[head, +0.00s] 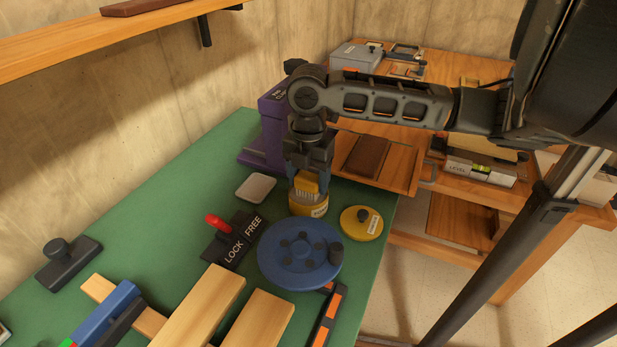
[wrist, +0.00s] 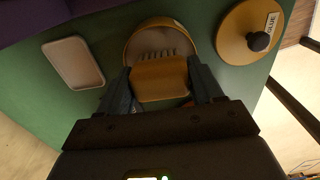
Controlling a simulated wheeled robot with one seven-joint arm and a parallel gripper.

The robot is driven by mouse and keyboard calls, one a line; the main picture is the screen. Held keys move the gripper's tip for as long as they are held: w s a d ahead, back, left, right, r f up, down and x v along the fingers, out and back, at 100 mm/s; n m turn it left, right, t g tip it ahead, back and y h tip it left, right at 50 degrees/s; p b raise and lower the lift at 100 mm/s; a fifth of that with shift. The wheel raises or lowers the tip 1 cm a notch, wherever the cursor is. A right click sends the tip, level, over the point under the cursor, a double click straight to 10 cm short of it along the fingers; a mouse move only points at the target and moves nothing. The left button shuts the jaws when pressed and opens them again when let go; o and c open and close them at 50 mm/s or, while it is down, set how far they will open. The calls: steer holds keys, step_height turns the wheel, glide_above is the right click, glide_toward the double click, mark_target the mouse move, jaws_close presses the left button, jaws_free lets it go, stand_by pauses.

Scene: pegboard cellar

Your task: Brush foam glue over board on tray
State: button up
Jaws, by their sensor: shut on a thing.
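My gripper (head: 309,168) points down over the green bench and is shut on a yellow brush (head: 306,184). In the wrist view the brush (wrist: 160,82) sits between the fingers, its bristles inside the rim of a round yellow glue pot (wrist: 131,48). The pot also shows in the head view (head: 309,207). I cannot tell how deep the bristles reach. The yellow pot lid (head: 362,224), with a dark knob, lies to the right. A dark brown board (head: 366,158) lies on a wooden tray (head: 402,170) beyond the bench's right edge. My arm partly covers that area.
A pale shallow dish (head: 257,187) lies left of the pot. A purple stand (head: 272,135) rises behind. A blue round disc (head: 299,252) and a LOCK/FREE lever (head: 236,240) are in front. A level (head: 480,170) and a grey box (head: 356,56) are on wooden surfaces beyond.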

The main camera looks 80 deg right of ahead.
mark_target(309, 175)
steer(key=shift+r+p, duration=2.65)
steer(key=shift+r, duration=0.85)
